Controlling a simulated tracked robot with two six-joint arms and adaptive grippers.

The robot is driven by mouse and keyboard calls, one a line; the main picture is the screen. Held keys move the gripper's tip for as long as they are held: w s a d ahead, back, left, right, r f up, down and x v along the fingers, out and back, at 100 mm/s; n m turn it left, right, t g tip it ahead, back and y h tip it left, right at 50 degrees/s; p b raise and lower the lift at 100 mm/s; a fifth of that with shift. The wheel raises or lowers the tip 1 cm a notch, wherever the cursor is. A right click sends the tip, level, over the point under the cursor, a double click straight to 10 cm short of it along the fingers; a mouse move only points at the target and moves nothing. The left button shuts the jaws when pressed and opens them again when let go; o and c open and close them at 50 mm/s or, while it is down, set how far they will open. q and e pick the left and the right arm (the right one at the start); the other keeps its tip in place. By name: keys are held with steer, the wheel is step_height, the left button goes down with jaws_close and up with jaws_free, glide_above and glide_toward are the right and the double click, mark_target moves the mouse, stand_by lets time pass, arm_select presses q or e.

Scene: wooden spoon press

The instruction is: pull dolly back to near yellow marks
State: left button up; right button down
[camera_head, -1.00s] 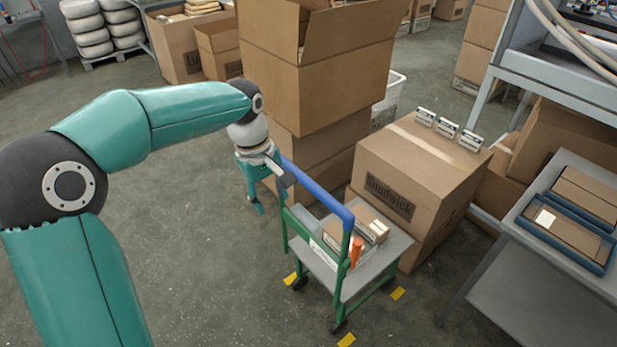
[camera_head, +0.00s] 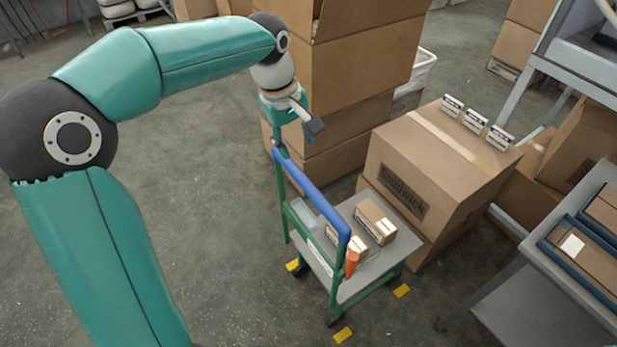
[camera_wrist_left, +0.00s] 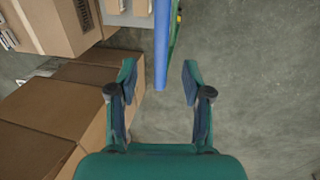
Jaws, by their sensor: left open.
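The dolly is a green-framed cart with a grey deck (camera_head: 350,288) and a blue handle bar (camera_head: 312,192). Small boxes (camera_head: 375,222) and an orange item (camera_head: 352,263) are on it. Yellow floor marks lie close around its wheels: one at the left (camera_head: 292,265), one at the front (camera_head: 342,334), one at the right (camera_head: 402,290). My left gripper (camera_head: 297,138) is open just above the handle's far end. In the left wrist view the handle (camera_wrist_left: 161,45) runs between the open fingertips (camera_wrist_left: 158,78); contact cannot be told. My right gripper is not in view.
A large carton (camera_head: 440,165) with small labelled packs on top stands right behind the dolly. Tall stacked cartons (camera_head: 365,75) stand behind my left gripper. A grey table (camera_head: 520,300) with blue trays is at the right. The floor left of the dolly is clear.

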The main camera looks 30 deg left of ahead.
mark_target(307, 184)
arm_select(q)
steer(key=w+f, duration=0.1)
steer(key=f, duration=0.9)
steer(key=w+f, duration=0.1)
steer(key=f, duration=0.4)
steer(key=shift+w+d+f+p, duration=0.2)
steer(key=shift+w+d+p, duration=0.15)
steer(key=shift+d, duration=0.05)
jaws_close()
